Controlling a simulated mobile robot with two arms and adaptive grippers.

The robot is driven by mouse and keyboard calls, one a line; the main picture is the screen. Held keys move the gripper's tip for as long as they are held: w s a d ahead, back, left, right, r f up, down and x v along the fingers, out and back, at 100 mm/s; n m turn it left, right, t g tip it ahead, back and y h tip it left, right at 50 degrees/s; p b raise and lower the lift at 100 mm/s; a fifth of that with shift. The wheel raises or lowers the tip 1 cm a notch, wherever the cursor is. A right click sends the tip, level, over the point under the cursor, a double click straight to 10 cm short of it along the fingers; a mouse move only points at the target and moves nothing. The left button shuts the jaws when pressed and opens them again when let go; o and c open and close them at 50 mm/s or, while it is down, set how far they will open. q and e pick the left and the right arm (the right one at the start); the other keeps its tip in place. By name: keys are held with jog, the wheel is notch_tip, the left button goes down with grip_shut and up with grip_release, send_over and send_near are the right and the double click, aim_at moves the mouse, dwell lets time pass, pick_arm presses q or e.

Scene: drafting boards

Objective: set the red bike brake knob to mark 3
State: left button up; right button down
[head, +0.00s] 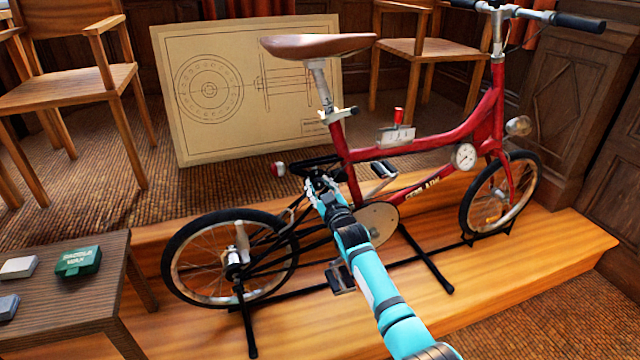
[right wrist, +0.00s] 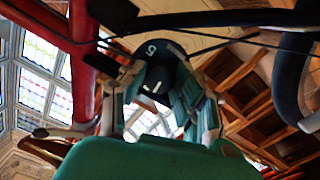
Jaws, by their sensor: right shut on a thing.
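The red bike (head: 425,140) stands upright on a low wooden platform. My right gripper (head: 322,182) is below the saddle, behind the seat tube and above the rear wheel. In the right wrist view its two fingers (right wrist: 158,82) are closed on the sides of a dark round knob (right wrist: 152,50). A white "5" and another white stroke show on the knob. Which mark it is set to cannot be told. In the head view the knob is not clear behind the gripper. My left gripper is not in view.
The saddle (head: 318,46) is above my right gripper, and the rear wheel (head: 205,283) is below it to the left. A side table (head: 60,318) with a green box (head: 78,262) stands at the left. A drawing board (head: 190,60) leans behind the bike.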

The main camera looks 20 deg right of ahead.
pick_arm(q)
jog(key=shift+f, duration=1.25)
pick_arm(e)
jog(key=shift+f+m, duration=0.2)
jog(key=shift+m, duration=0.7)
jog(key=c, duration=1)
grip_release()
jog(key=shift+r, duration=0.1)
pick_arm(q)
jog(key=shift+p, duration=0.3)
pick_arm(e)
jog(key=s, duration=1.2)
jog(key=shift+d, duration=0.15)
